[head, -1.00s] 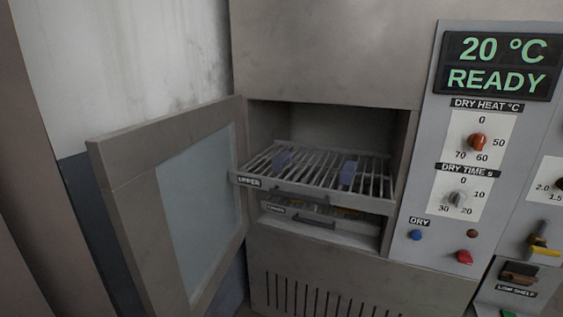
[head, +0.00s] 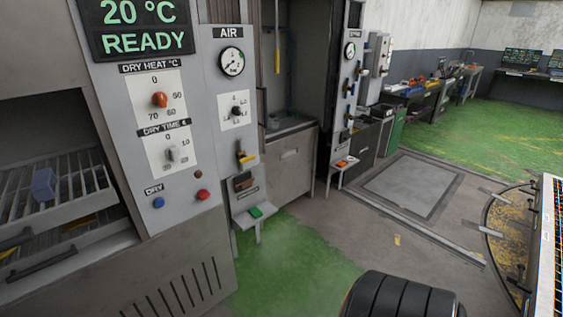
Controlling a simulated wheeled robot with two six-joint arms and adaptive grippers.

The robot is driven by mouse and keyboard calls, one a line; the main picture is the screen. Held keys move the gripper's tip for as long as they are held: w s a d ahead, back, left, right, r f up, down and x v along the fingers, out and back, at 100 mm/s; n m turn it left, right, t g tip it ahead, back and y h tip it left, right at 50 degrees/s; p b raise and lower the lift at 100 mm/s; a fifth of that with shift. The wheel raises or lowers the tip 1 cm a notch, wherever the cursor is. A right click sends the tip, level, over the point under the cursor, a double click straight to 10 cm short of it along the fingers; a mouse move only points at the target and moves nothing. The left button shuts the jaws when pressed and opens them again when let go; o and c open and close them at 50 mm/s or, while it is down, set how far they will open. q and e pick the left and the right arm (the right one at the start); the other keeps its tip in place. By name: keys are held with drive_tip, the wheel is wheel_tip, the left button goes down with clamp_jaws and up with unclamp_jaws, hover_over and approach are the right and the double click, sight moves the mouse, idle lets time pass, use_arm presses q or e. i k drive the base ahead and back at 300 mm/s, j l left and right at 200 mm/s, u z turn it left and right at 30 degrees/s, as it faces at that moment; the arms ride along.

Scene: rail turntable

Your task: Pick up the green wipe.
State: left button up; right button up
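A small flat green item (head: 256,211), which looks like the green wipe, lies on a small low shelf (head: 247,221) at the foot of the control panel, left of the middle of the head view. It is too small to tell its folds. A brown item (head: 243,181) sits above it on the panel, below a yellow-handled valve (head: 246,158). Neither of my grippers is in view.
The oven's slatted rack (head: 45,190) with a blue block (head: 43,184) juts out at left. An orange item (head: 346,162) lies on another small shelf further right. The floor is open in front of the low shelf. A turntable edge (head: 500,240) lies at right.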

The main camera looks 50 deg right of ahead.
sight(255, 212)
drive_tip(key=z, duration=1.5)
drive_tip(key=i+l, duration=0.1)
